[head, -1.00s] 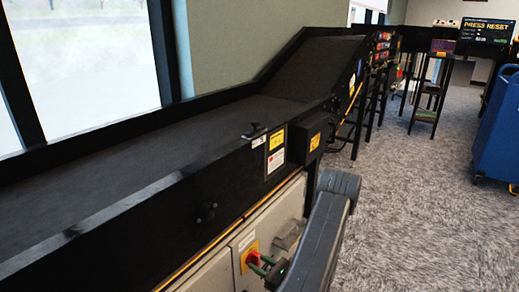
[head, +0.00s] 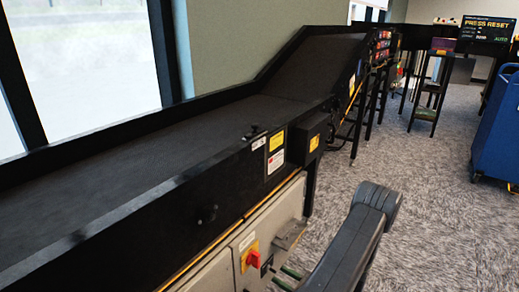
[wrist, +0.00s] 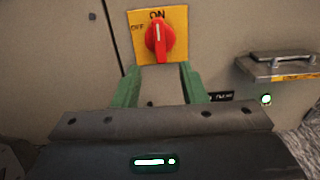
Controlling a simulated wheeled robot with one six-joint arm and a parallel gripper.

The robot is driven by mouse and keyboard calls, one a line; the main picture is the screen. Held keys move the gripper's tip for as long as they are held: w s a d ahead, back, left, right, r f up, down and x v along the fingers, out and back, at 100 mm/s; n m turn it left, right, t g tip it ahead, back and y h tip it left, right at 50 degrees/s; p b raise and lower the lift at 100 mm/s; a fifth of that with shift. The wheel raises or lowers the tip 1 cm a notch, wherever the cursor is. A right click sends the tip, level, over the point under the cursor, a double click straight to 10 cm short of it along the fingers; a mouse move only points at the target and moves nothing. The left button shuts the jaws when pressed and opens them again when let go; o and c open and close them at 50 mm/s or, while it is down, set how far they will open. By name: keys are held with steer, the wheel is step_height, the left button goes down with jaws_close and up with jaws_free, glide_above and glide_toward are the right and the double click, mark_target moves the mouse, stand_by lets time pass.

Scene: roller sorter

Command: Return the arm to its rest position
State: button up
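My gripper (wrist: 158,88) shows in the wrist view with its two green fingers apart and nothing between them. It is in front of a red rotary switch (wrist: 159,38) on a yellow plate marked ON and OFF; the knob's white line points up toward ON. A gap shows between the fingertips and the knob. In the head view the red switch (head: 252,259) sits on a beige cabinet below the black conveyor. My grey arm reaches in from the bottom, and the green fingers (head: 287,277) show only in part beside it.
The black conveyor (head: 130,145) runs along the left and rises toward the back. A metal handle bracket (wrist: 281,64) juts from the cabinet right of the switch. A blue bin (head: 497,135) stands at right. Grey carpet (head: 430,220) between is clear.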

mark_target(259, 263)
steer(key=v, duration=0.4)
steer(key=b+x, duration=0.2)
steer(key=x, duration=1.1)
steer(key=shift+w+a+f+b, duration=0.1)
steer(key=shift+a+b, duration=0.15)
steer(key=shift+b, duration=0.05)
steer(key=shift+w+a, duration=0.2)
steer(key=n, duration=0.3)
steer(key=shift+d+n, duration=0.1)
steer(key=shift+n, duration=0.2)
steer(key=n, duration=0.3)
steer(key=shift+n+b, duration=0.4)
steer(key=p+v, duration=0.2)
steer(key=v, duration=1)
steer(key=shift+s+d+p, duration=0.2)
steer(key=shift+d+p, duration=0.1)
steer(key=shift+p, duration=0.1)
